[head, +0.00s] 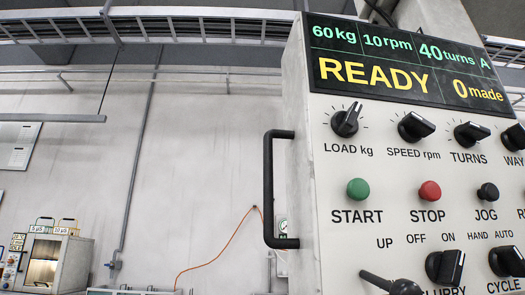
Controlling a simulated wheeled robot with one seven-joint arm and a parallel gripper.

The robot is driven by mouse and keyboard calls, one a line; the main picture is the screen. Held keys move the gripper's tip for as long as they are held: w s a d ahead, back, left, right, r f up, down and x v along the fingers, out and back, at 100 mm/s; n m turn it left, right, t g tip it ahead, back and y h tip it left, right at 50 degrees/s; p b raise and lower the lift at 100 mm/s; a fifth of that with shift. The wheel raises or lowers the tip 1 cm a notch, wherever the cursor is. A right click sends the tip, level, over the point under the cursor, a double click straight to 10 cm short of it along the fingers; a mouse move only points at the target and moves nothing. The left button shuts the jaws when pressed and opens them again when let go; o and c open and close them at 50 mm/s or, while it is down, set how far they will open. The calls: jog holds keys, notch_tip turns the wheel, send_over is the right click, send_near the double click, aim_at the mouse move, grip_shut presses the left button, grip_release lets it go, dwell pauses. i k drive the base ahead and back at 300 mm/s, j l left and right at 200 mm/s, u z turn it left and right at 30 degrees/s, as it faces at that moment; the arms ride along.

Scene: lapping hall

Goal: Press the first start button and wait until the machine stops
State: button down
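The green START button (358,189) is on the white control panel (330,255) at the right of the head view, above its START label. The red STOP button (430,191) and the black JOG button (488,192) are to its right. The display (400,65) above reads 60 kg, 10 rpm, 40 turns, A, READY in yellow, and 0 made. Only this one START button shows. My gripper does not show in the head view.
Black knobs for LOAD (346,120), SPEED (416,126) and TURNS (471,134) sit above the buttons. A black handle (270,190) sticks out at the panel's left side. A dark lever (392,284) juts out below. A small cabinet (68,262) stands far left.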

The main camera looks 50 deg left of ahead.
aim_at(358, 189)
jog(key=k+j+u, duration=0.15)
jog(key=u, duration=1.6)
